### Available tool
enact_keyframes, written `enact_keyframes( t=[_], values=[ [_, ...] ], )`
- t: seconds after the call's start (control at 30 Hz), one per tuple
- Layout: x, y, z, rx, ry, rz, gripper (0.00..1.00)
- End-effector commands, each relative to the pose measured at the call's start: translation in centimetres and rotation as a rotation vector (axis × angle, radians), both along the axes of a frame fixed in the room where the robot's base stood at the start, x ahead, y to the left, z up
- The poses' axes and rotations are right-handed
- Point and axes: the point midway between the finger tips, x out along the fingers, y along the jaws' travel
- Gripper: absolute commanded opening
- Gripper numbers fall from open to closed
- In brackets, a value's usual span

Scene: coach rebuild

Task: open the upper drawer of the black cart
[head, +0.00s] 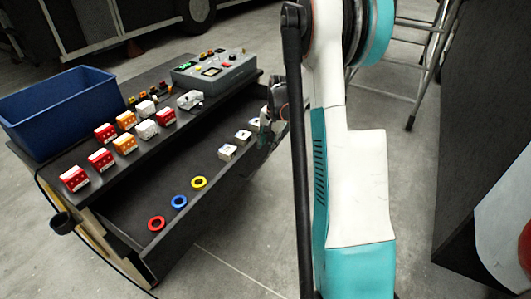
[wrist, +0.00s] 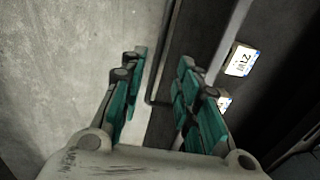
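The black cart (head: 95,168) stands at the left in the head view. Its upper drawer (head: 132,216) is pulled out, with its inside showing below the cart top. It holds red, blue and yellow rings and several small pale blocks. My gripper (head: 270,125) is at the drawer's far right end, partly hidden by my arm. In the wrist view my gripper (wrist: 155,105) is open, its teal-padded fingers apart. Labelled blocks (wrist: 241,60) lie inside the drawer.
On the cart top are a blue bin (head: 62,112), a grey control box (head: 215,72) and several red, orange and white blocks (head: 125,143). A metal stepladder (head: 410,65) stands behind my arm. A dark panel (head: 485,160) is at the right. Concrete floor (head: 235,245) is open before the drawer.

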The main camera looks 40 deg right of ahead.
Motion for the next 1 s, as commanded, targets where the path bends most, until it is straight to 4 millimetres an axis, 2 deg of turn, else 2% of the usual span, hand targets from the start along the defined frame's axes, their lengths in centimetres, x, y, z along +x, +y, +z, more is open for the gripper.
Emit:
enact_keyframes(
  t=[0.1,0.3,1.0],
  values=[
    [-0.4,-0.1,2.2,0.000,0.000,0.000,0.30],
    [-0.8,-0.3,4.2,0.000,0.000,0.001,0.30],
    [-0.8,-0.1,4.7,-0.003,-0.001,0.006,0.30]
  ],
)
